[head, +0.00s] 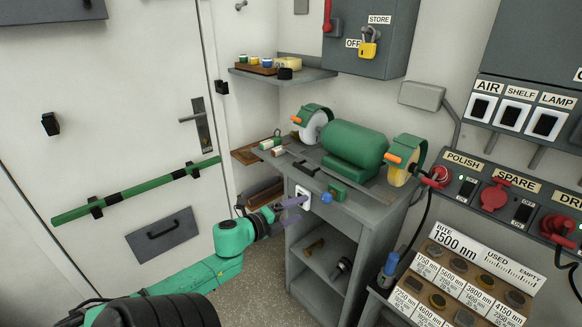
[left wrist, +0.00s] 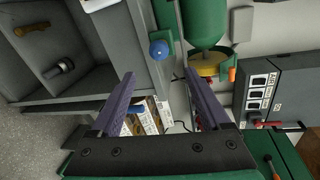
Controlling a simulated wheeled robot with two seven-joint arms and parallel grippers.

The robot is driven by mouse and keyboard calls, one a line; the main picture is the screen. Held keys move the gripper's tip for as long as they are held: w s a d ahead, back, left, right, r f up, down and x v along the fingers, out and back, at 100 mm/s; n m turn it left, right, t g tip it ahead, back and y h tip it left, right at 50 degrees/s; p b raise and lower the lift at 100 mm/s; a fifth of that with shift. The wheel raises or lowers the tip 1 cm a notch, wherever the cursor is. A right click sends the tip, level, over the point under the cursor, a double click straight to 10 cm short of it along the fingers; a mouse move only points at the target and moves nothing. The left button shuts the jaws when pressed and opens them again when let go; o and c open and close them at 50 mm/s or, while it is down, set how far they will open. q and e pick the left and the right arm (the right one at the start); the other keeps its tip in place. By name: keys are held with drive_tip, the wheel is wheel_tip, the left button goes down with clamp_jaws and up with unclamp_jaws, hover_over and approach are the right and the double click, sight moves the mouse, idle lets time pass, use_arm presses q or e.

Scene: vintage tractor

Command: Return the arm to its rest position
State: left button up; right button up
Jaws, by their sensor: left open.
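My left arm (head: 230,240) is green and reaches in from the lower left in the head view. My left gripper (head: 300,210) has purple fingers spread apart, in front of the grey grinder cabinet (head: 308,265). In the left wrist view the two fingers (left wrist: 159,76) stand wide apart with nothing held between them. A blue round knob (head: 326,198) is close to the fingertips in the head view; it also shows beyond them in the left wrist view (left wrist: 158,49). My right gripper is in neither view.
A green bench grinder (head: 354,150) stands on the cabinet. A door with a green bar (head: 140,192) is at the left. A shelf (head: 285,76) with small jars hangs behind. A panel with sockets (head: 500,197) and a labelled tray of pieces (head: 470,270) are at the right.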

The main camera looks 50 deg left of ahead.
use_arm(q)
drive_tip(key=shift+v, duration=1.1)
drive_tip(key=shift+w, duration=0.1)
drive_tip(key=s+a+f+n+g+y, duration=0.15)
drive_tip(key=s+f+n, duration=0.25)
drive_tip(key=f, duration=0.5)
drive_tip(key=s+a+f+n+g+y, duration=0.1)
drive_tip(key=s+f+n+g, duration=0.2)
drive_tip(key=f, duration=0.7)
drive_tip(key=s+a+f+n+g+y, duration=0.15)
drive_tip(key=s+f+n, duration=0.25)
drive_tip(key=f, duration=0.5)
drive_tip(key=s+d+f+n+g+h, duration=0.4)
drive_tip(key=s+d+f+n+g, duration=0.2)
drive_tip(key=s+d+f, duration=1.4)
wheel_tip(320, 180, down, 3)
drive_tip(key=d+g, duration=0.2)
drive_tip(key=shift+s+g, duration=0.2)
drive_tip(key=shift+g, duration=0.1)
